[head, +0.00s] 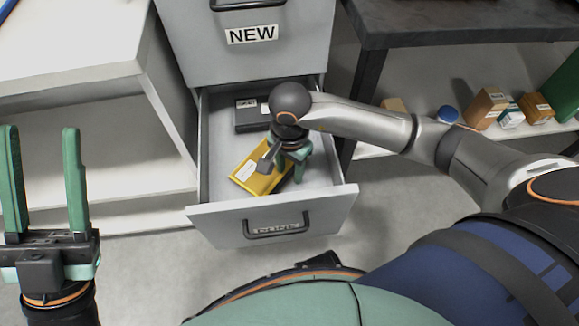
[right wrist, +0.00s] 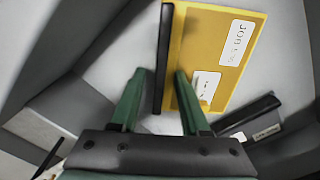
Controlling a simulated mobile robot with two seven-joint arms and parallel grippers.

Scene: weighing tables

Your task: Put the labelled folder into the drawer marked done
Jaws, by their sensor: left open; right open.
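The yellow folder (head: 262,186) with white labels lies in the open lower drawer (head: 226,219). In the right wrist view the folder (right wrist: 203,45) shows two white labels, one starting with "JOB", and a dark strip along one edge. My right gripper (head: 287,172) is open, down in the drawer over the folder. In the right wrist view its fingers (right wrist: 155,80) stand either side of the dark-strip edge; I cannot tell if they touch. The drawer's label is behind its handle and hard to read. My left gripper (head: 41,132) is open and empty at the left.
A dark folder or box (head: 250,115) with a white label lies at the back of the drawer. The drawer above is marked NEW (head: 200,50). A white table (head: 70,72) stands left; a dark table (head: 440,28) with boxes on its shelf stands right.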

